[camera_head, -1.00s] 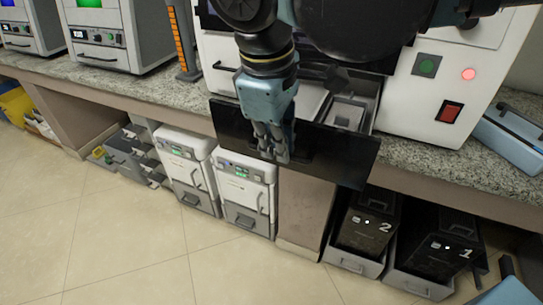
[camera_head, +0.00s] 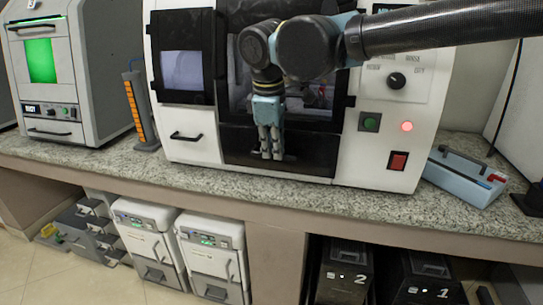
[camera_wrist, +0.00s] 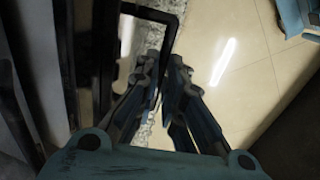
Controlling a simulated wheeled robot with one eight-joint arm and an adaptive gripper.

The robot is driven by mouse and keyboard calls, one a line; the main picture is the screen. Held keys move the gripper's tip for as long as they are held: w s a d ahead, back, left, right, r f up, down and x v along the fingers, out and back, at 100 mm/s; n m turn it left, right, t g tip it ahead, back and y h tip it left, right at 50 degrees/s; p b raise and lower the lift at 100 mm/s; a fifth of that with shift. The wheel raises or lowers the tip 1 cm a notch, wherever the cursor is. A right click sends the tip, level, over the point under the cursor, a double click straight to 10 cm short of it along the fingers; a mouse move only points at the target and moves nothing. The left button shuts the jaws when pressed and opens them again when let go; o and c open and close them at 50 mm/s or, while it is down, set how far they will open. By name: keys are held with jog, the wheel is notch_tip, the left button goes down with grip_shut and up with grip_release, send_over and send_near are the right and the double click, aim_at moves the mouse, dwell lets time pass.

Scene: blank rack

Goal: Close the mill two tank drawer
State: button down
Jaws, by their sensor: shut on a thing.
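The milling machine (camera_head: 190,119) stands on the counter, a white unit with black panels. Its black tank drawer front (camera_head: 235,146) sits at the lower middle of the machine and looks flush, or nearly flush, with the body. My gripper (camera_head: 271,155) points down in front of the drawer. In the wrist view, my fingers (camera_wrist: 163,66) are shut on the black drawer handle (camera_wrist: 172,32), which runs between their tips. The inside of the tank is hidden behind the front.
A second machine (camera_head: 85,88) with a green screen stands left on the granite counter. A blue toolbox (camera_head: 463,180) is at right. Below are white units (camera_head: 150,232) and black bins marked 2 (camera_head: 345,268) and 1 (camera_head: 425,280).

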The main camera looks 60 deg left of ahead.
jog(key=shift+w+a, duration=0.5)
jog(key=shift+w, duration=0.1)
jog(key=c, duration=2)
grip_release()
jog(key=shift+w+a, duration=0.1)
jog(key=shift+o, duration=0.2)
notch_tip(320, 180, up, 12)
jog(key=s+d, duration=0.1)
jog(key=shift+s+d, duration=0.3)
jog(key=shift+s, duration=0.1)
jog(key=shift+w+f, duration=0.1)
